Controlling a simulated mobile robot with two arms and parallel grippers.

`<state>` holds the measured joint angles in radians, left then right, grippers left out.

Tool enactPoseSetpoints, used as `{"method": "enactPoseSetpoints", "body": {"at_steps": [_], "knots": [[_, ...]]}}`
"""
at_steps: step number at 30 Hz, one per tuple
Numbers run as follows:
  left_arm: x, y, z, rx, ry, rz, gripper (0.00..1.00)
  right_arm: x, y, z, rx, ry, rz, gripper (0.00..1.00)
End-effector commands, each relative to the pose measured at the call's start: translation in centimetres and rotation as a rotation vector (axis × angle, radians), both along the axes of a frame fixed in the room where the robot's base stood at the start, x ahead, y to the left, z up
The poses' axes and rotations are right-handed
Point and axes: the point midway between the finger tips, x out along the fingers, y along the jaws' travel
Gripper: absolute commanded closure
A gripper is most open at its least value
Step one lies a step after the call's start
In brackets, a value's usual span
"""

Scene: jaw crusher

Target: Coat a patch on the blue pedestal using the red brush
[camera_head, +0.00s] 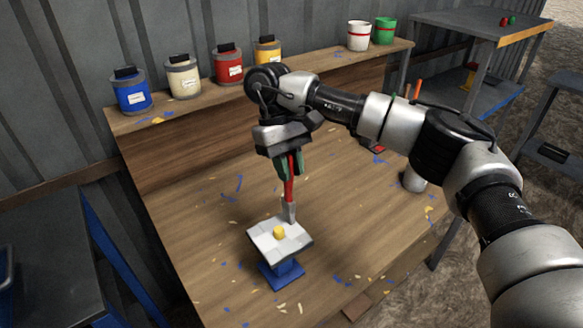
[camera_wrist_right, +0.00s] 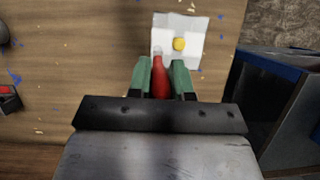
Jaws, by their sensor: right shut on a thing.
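The blue pedestal (camera_head: 281,273) stands on the wooden workbench, with a white sheet (camera_head: 264,239) over its top. A small yellow thing (camera_head: 279,232) sits on the sheet; it also shows in the right wrist view (camera_wrist_right: 179,44). My right gripper (camera_head: 290,166) is shut on the red brush (camera_head: 289,190), which points downward. The brush's grey head (camera_head: 289,212) is at the sheet's far edge; I cannot tell whether it touches. In the right wrist view the red handle (camera_wrist_right: 160,78) is between the green fingertips. My left gripper is not in view.
Blue (camera_head: 132,94), cream (camera_head: 184,80), red (camera_head: 228,65) and yellow (camera_head: 267,50) paint cans line the back shelf. White (camera_head: 359,36) and green (camera_head: 383,31) buckets stand farther right. A grey cup (camera_head: 414,180) stands on the bench's right side. The bench left of the pedestal is mostly clear.

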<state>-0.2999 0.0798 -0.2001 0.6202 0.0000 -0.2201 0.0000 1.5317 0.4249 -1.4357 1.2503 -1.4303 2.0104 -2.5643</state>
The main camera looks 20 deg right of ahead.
Motion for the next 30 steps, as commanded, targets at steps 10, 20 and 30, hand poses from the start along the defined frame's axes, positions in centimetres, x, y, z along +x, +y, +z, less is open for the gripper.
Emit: {"method": "enactPoseSetpoints", "body": {"at_steps": [10,20,30], "knots": [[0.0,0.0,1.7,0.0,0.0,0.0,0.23,0.0,0.0,1.9,0.0,-0.001,-0.001,1.0],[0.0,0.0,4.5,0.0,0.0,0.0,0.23,0.0,0.0,5.0,0.0,-0.001,-0.001,1.0],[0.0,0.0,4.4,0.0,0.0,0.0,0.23,0.0,0.0,5.0,0.0,0.0,-0.001,1.0]]}}
